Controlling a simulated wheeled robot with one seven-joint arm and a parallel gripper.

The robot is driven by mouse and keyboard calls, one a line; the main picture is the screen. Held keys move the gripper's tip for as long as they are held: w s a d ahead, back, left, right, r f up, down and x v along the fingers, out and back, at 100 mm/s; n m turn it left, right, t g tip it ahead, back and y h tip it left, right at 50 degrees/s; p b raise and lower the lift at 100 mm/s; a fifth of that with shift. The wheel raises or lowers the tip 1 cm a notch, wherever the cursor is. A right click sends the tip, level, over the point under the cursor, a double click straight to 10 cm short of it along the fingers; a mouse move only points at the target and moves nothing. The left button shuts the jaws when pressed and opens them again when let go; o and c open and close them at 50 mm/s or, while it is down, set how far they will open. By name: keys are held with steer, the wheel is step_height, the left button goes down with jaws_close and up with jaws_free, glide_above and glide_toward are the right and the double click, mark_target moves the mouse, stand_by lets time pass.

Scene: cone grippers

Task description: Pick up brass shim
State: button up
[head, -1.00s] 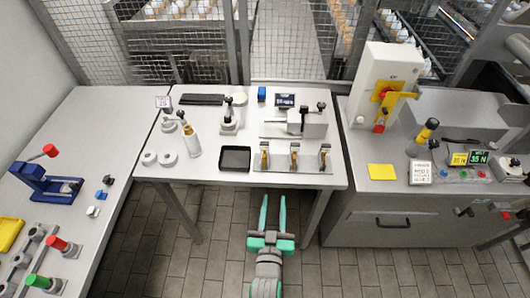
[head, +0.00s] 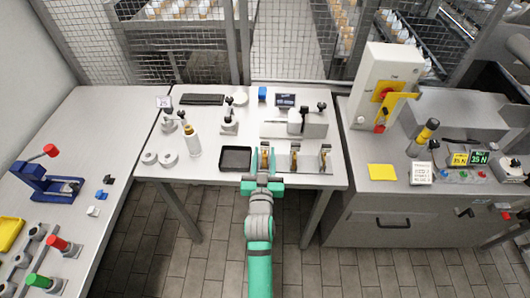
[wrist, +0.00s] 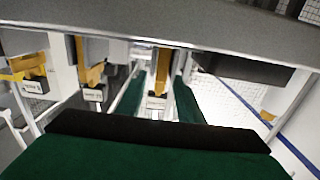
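Three small grey holders with brass-coloured upright pieces stand along the front edge of the middle table. I cannot tell for certain which piece is the brass shim; the labels are unreadable. The left brass piece (head: 265,160) is between the fingers of my gripper (head: 265,151). In the wrist view this brass piece (wrist: 162,72) shows between the two green fingers of my gripper (wrist: 158,95), with gaps at its sides. My gripper is open around it. The middle brass piece (head: 294,157) and right brass piece (head: 324,159) stand to the right, clear of my gripper.
A black tray (head: 235,159) lies just left of my gripper. A grey clamp fixture (head: 300,123) stands behind the holders. A white bottle (head: 193,142) and round discs are farther left. A grey cabinet (head: 390,215) adjoins on the right.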

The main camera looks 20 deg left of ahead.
steer(key=shift+x, duration=2.6)
jaws_close()
